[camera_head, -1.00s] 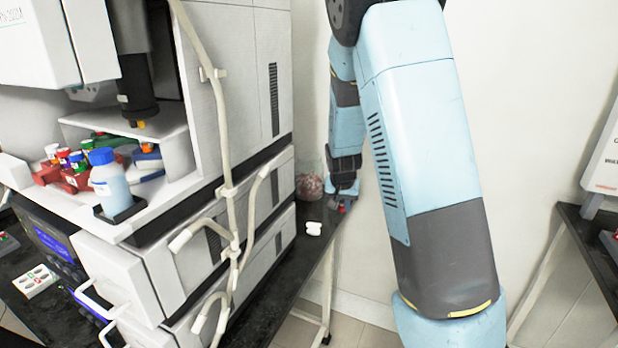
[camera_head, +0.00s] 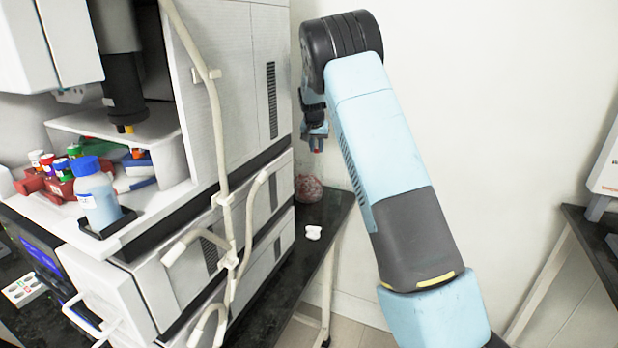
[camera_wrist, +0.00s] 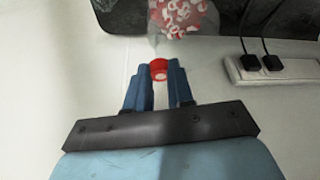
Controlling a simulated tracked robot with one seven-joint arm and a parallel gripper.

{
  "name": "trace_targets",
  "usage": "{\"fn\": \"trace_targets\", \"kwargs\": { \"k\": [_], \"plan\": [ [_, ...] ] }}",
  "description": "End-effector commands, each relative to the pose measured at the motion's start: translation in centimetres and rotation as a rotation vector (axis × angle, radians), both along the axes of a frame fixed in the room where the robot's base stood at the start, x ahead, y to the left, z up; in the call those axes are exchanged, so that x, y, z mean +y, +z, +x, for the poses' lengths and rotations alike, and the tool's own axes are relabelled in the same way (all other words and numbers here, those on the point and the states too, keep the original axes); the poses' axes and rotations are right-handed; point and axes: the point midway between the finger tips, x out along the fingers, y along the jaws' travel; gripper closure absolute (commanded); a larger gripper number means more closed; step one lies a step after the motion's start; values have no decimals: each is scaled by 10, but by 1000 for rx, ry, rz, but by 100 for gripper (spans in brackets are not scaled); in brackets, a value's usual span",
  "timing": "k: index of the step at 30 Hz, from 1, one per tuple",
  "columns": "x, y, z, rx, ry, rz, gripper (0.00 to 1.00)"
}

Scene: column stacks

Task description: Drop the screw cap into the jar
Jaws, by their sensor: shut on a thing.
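My gripper (camera_wrist: 159,85) is shut on the red screw cap (camera_wrist: 159,69) in the wrist view, the cap held between its two blue fingertips. In the head view my gripper (camera_head: 316,146) is raised above the dark bench, with a small red spot of the cap at its tip. The jar (camera_head: 308,188) stands on the bench below and slightly left of the gripper, filled with red and white pieces. In the wrist view the jar (camera_wrist: 178,14) shows at the top edge, beyond the cap and partly cut off. The cap is apart from the jar.
The dark bench (camera_head: 326,218) has a small white object (camera_head: 313,232) in front of the jar. A tall white instrument stack (camera_head: 245,90) with hoses stands close on the left. A power strip (camera_wrist: 275,70) with plugs shows right in the wrist view.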

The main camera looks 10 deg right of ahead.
Motion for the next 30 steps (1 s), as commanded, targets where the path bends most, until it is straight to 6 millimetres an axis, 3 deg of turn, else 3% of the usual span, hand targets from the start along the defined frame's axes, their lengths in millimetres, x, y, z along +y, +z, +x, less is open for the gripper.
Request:
{"fn": "trace_targets", "kwargs": {
  "k": [6,12,30],
  "plan": [
    [5,16,33,0,3,5,100],
    [4,19,41,4,1,7,100],
    [-2,-33,41,3,-6,8,100]
  ]
}}
